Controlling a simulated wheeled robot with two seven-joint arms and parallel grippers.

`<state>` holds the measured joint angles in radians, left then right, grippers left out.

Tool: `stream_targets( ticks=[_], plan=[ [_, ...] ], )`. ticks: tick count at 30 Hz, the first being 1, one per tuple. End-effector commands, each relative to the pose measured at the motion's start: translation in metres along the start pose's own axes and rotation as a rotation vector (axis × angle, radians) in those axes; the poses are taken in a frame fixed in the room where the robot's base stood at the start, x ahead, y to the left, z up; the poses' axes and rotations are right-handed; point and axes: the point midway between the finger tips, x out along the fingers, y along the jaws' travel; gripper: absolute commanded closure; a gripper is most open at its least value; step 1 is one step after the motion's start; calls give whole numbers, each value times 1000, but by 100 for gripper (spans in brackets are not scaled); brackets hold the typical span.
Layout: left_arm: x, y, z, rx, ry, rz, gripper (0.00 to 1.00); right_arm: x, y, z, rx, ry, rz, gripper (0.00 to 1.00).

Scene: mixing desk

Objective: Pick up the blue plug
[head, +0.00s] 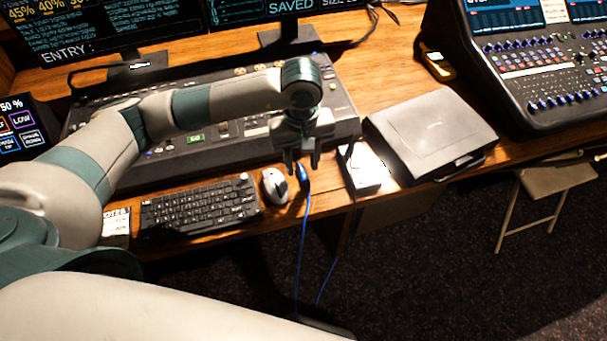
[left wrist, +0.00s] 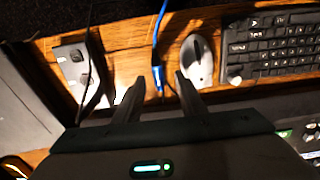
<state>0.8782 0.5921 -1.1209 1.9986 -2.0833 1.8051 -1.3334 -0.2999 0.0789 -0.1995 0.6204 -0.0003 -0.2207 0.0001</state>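The blue plug (head: 304,179) lies near the front edge of the wooden desk, just right of the white mouse (head: 274,186). Its blue cable (head: 300,245) hangs over the edge toward the floor. My left gripper (head: 302,166) points down above the plug. In the left wrist view its two fingers (left wrist: 159,80) are apart, with the blue plug (left wrist: 159,84) in line with the gap between them. I see no contact between fingers and plug. The plug's far end is partly hidden. My right gripper is not in view.
A black keyboard (head: 200,206) lies left of the mouse. A small white box (head: 365,170) and a grey case (head: 432,130) stand to the right. A mixing console (head: 205,145) is behind, under my left arm. The desk's front edge is close.

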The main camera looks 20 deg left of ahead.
Motion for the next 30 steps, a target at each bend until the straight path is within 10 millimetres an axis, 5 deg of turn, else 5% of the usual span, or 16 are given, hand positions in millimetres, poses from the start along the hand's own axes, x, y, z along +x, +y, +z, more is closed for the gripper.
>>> stream_targets(
  ticks=[12, 28, 30],
  plan=[
    [41, 5, 6, -1, -2, 0, 63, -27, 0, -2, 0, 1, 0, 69],
    [45, 5, 5, 0, 0, 0, 63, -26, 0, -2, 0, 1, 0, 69],
    [45, 5, 5, 0, 0, 0, 79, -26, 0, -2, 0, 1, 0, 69]
  ],
)
